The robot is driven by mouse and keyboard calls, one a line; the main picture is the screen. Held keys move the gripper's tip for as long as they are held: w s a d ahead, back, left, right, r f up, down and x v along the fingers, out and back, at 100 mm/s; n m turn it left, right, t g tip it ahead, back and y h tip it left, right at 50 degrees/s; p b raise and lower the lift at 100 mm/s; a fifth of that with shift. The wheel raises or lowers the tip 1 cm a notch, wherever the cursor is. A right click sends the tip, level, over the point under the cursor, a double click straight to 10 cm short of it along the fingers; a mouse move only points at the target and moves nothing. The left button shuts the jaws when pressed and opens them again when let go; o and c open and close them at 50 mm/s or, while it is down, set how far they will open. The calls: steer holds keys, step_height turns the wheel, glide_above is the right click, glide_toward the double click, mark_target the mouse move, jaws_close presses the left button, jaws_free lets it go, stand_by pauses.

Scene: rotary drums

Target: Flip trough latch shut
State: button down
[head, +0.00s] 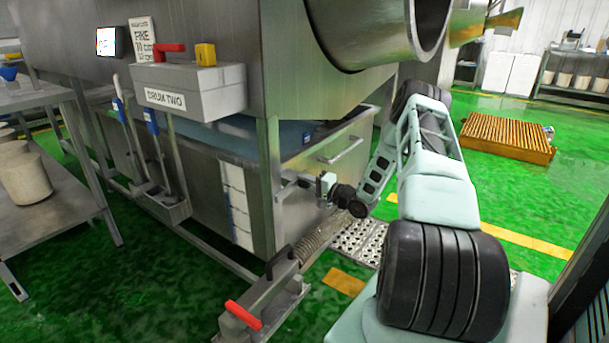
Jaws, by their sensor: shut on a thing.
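The steel trough (345,143) stands under the drum housing, with blue liquid in it and a bar handle on its end wall. The trough latch (288,186) is a small grey metal piece at the corner post, low on the trough's end. My gripper (313,184) reaches in from the right and is shut on the latch. The jaws and the latch are small and partly overlap here, so I cannot tell the latch's exact angle.
A grey box labelled DRUM TWO (195,92) carries a red lever. A red-handled pedal unit (262,302) stands on the floor below the latch. A steel table (60,185) is at left. An orange slatted pallet (507,137) lies on the open green floor at right.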

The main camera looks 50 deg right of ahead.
steer(key=shift+f+m, duration=0.8)
steer(key=shift+m, duration=0.1)
steer(key=shift+s+f, duration=0.1)
steer(key=c, duration=1.3)
jaws_free()
steer(key=s, duration=0.5)
steer(key=s+d+p, duration=0.1)
steer(key=s, duration=0.5)
steer(key=s+p, duration=0.1)
steer(key=s, duration=0.5)
steer(key=shift+s+d, duration=0.15)
steer(key=shift+d, duration=0.05)
